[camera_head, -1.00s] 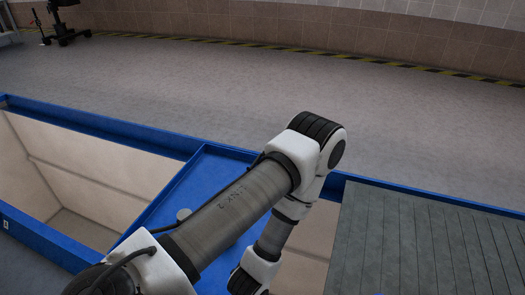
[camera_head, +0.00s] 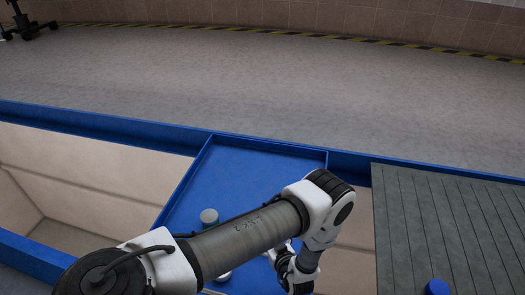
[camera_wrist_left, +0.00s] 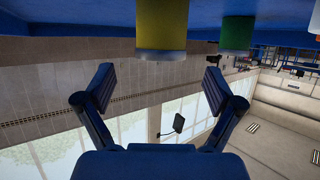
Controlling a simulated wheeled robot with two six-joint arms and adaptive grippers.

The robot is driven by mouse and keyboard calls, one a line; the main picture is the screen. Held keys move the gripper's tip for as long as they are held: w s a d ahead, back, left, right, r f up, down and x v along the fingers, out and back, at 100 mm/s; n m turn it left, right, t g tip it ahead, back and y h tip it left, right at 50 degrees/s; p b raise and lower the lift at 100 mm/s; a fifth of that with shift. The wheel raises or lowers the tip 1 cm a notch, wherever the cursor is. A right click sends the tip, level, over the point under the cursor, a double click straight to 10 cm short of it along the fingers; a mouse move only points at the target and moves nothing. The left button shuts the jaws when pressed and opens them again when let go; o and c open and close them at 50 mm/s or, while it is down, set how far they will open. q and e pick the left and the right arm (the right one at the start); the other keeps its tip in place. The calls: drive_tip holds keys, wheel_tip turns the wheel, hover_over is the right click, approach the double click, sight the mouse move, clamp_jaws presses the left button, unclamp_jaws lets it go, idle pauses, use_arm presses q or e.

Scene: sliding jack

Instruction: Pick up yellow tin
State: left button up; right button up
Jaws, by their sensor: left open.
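The yellow tin (camera_wrist_left: 162,28) stands on the blue surface, which is at the top of the inverted left wrist view. My left gripper (camera_wrist_left: 158,82) is open and empty, its fingers spread on either side of the tin's line but apart from it. A green tin (camera_wrist_left: 236,34) stands to the right of the yellow one. In the head view my left arm crosses the blue tray, hiding the gripper's fingers and the yellow tin. A pale-topped tin (camera_head: 209,217) shows behind the forearm. My right gripper is not in view.
The blue tray (camera_head: 255,165) has raised edges and a bare far part. A deep pale bin (camera_head: 80,170) lies at its left. Grey slats (camera_head: 435,225) lie at the right, with a blue round-topped object (camera_head: 437,287) at the bottom edge.

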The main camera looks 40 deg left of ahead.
use_arm(q)
drive_tip(key=b+x, duration=0.2)
drive_tip(key=x, duration=0.1)
drive_tip(key=f+b+x, duration=0.1)
drive_tip(key=b+x, duration=0.1)
drive_tip(key=x, duration=0.1)
drive_tip(key=shift+a+f+b, duration=0.1)
drive_tip(key=shift+a+b, duration=0.1)
drive_tip(key=shift+b, duration=0.1)
drive_tip(key=shift+w+a, duration=0.15)
drive_tip(key=shift+a, duration=0.1)
drive_tip(key=c, duration=1.5)
